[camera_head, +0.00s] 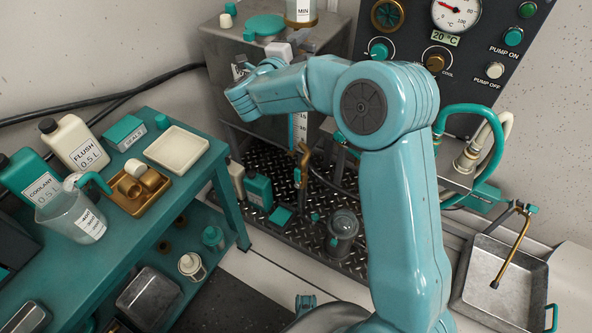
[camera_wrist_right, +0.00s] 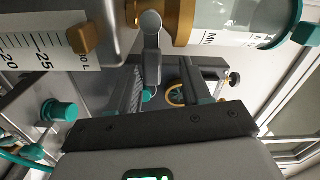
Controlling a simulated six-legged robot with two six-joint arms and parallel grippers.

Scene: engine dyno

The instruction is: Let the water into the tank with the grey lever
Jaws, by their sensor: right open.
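The grey lever (camera_wrist_right: 151,50) hangs from a brass valve (camera_wrist_right: 178,20) in the right wrist view. My right gripper (camera_wrist_right: 166,78) is open, and the lever's lower end shows between its two fingers; contact cannot be told. The lever cannot be made out there. A clear cylinder marked MIN (camera_head: 300,10) stands above the tank; it also shows in the wrist view (camera_wrist_right: 235,20). My left gripper is not in view.
A teal bench (camera_head: 120,225) with bottles, a jug and trays stands at the left. A dark control panel (camera_head: 470,50) with a gauge is at the back right. A metal drip tray (camera_head: 500,280) stands at the lower right. A level scale (camera_wrist_right: 40,45) runs beside the valve.

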